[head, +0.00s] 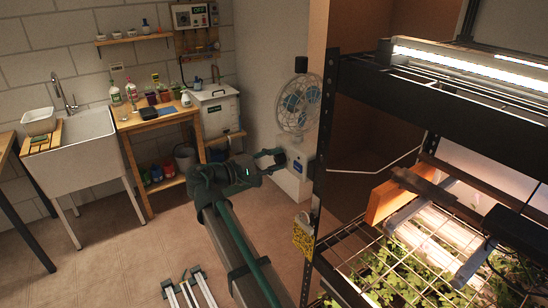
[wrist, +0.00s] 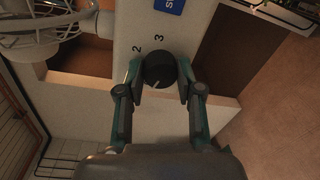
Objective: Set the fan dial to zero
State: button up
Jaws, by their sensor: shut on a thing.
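The fan (head: 297,104) stands against the wall past the rack's post in the head view, with a white control box (head: 292,172) below it. In the wrist view the black round dial (wrist: 159,70) sits on the white panel (wrist: 128,30), with a pale pointer line toward its lower side. The numbers 2 and 3 show on the panel beside it; a zero mark is not visible. My gripper (wrist: 158,80) has one finger on each side of the dial and is shut on it. In the head view my gripper (head: 270,160) reaches the box front.
The dark rack (head: 322,150) with lit shelves and seedlings stands close on the right of my arm. A wooden bench (head: 150,118) and a sink (head: 80,150) are at the left. The floor (head: 110,265) between them is mostly clear. A blue label (wrist: 169,5) is on the panel.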

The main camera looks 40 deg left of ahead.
jog(key=shift+n, duration=0.3)
jog(key=o, duration=1.2)
jog(key=shift+c, duration=0.2)
jog(key=shift+s, duration=0.1)
jog(key=v, duration=1.1)
jog(key=shift+s+a, duration=0.15)
jog(key=shift+s, duration=0.25)
jog(key=shift+r, duration=0.1)
